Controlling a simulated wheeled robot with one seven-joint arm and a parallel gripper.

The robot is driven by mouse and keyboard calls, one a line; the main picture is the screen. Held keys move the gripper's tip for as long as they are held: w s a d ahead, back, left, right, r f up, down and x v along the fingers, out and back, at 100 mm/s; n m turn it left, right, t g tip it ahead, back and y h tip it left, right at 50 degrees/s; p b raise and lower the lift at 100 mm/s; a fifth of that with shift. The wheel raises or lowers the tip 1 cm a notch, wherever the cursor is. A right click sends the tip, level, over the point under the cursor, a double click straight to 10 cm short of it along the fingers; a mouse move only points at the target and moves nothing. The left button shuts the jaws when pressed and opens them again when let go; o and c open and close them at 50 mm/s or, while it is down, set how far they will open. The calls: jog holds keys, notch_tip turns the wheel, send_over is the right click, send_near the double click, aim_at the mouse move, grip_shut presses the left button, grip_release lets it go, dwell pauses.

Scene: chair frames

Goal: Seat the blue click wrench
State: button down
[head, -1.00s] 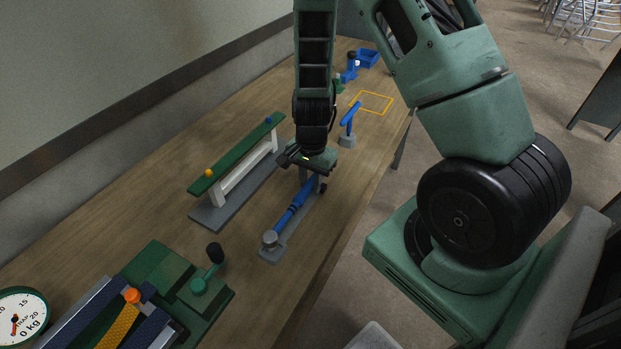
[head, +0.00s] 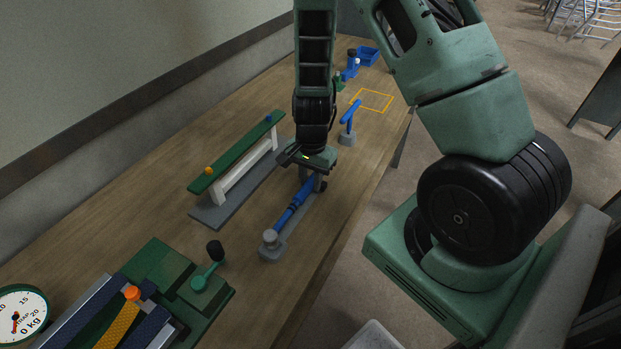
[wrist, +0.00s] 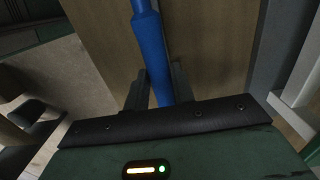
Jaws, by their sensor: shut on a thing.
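The blue click wrench (head: 292,212) lies lengthwise over a narrow grey stand (head: 284,245) near the table's front edge in the head view. Its near end is at a round grey post (head: 270,238). My gripper (head: 312,180) is over the far end, pointing down, and shut on the wrench's handle. In the wrist view the blue handle (wrist: 152,40) runs between the two dark fingers of my gripper (wrist: 160,88). The fingers partly hide the far end, and I cannot tell whether the wrench touches the stand there.
A green rail on white supports (head: 238,152) stands left of the wrench. A blue T-shaped piece on a grey base (head: 348,138) is beyond it, before a yellow outlined square (head: 373,101). A green fixture with a black-knobbed lever (head: 212,262) and a dial (head: 18,314) are nearer.

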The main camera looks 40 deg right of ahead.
jog(key=shift+f, duration=0.25)
jog(key=shift+f+b, duration=0.65)
jog(key=shift+b, duration=0.05)
jog(key=c, duration=1.1)
grip_release()
notch_tip(320, 180, up, 17)
jog(key=p, duration=0.2)
jog(key=shift+w+d+r, duration=0.15)
jog(key=shift+d+r, duration=0.05)
jog(key=shift+d, duration=0.1)
